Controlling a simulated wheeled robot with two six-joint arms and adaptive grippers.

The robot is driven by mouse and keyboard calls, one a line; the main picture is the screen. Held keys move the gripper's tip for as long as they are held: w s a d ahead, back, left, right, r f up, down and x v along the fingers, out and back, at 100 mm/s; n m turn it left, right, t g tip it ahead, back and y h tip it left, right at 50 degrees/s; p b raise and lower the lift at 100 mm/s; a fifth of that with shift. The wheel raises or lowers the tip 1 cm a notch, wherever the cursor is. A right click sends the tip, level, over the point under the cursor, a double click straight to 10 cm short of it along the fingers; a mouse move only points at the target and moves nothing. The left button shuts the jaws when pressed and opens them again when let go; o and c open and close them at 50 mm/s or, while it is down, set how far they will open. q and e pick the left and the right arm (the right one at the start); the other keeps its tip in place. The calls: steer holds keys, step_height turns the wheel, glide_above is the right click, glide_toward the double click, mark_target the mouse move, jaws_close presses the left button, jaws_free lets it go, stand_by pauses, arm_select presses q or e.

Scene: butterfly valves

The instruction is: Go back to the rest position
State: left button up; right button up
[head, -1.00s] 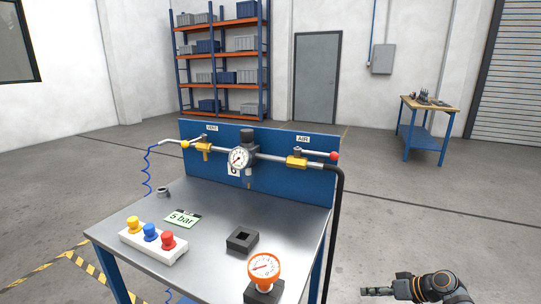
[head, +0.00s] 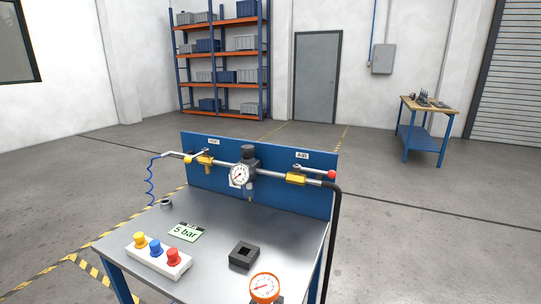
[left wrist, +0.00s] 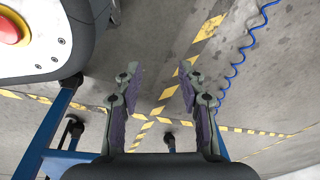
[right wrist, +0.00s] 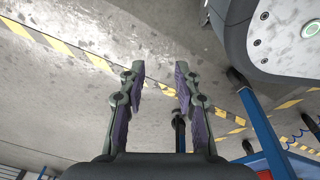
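My left gripper (left wrist: 157,85) is open and empty over the floor in the left wrist view, beside blue bench legs. My right gripper (right wrist: 160,80) is open and empty over the floor in the right wrist view. Neither gripper shows in the head view now. The steel workbench (head: 215,222) stands ahead with a blue back panel (head: 215,176). The panel carries a pipe with a round gauge (head: 239,175), a yellow vent valve (head: 205,161) and a yellow air valve with a red-tipped lever (head: 331,174).
A side table (head: 428,104) stands farther right; floor between is clear.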

arm_select(q)
steer(key=s+r+p, duration=0.9)
steer(key=p, duration=0.3)
steer(key=shift+s+a+r, duration=0.15)
steer(key=shift+s+a, duration=0.05)
arm_select(e)
steer(key=s+r, duration=0.9)
steer(key=shift+d+r, duration=0.15)
steer(key=shift+d, duration=0.1)
